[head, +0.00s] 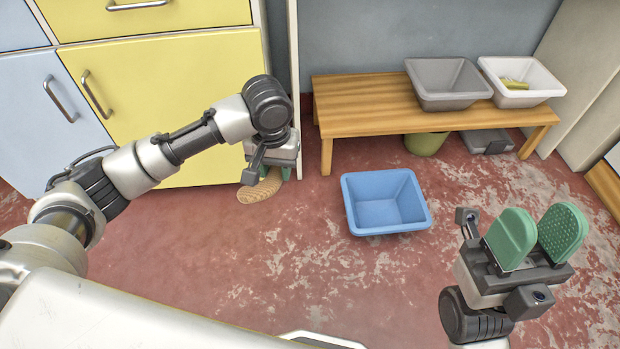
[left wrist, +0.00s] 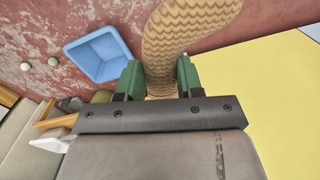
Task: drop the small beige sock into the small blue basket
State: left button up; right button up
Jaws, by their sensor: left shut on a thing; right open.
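The small beige sock (head: 259,190) has a wavy pattern and hangs from my left gripper (head: 276,172) in front of the yellow cabinet. In the left wrist view the sock (left wrist: 188,32) is pinched between the green fingers of the left gripper (left wrist: 160,82). The small blue basket (head: 380,216) stands on the floor, to the right of the sock and apart from it. The basket (left wrist: 97,55) also shows in the left wrist view and looks empty. My right gripper (head: 538,236) is open and empty, to the right of the basket.
A wooden bench (head: 350,103) stands behind the basket with a grey basin (head: 455,101) and a white basin (head: 522,93) on it; the white one holds something yellow. A green bin (head: 426,143) is under the bench. Two small balls (left wrist: 53,61) lie on the floor.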

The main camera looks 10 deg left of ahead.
aim_at(369, 216)
jog(key=i+l+u, duration=0.1)
jog(key=i+l, duration=1.05)
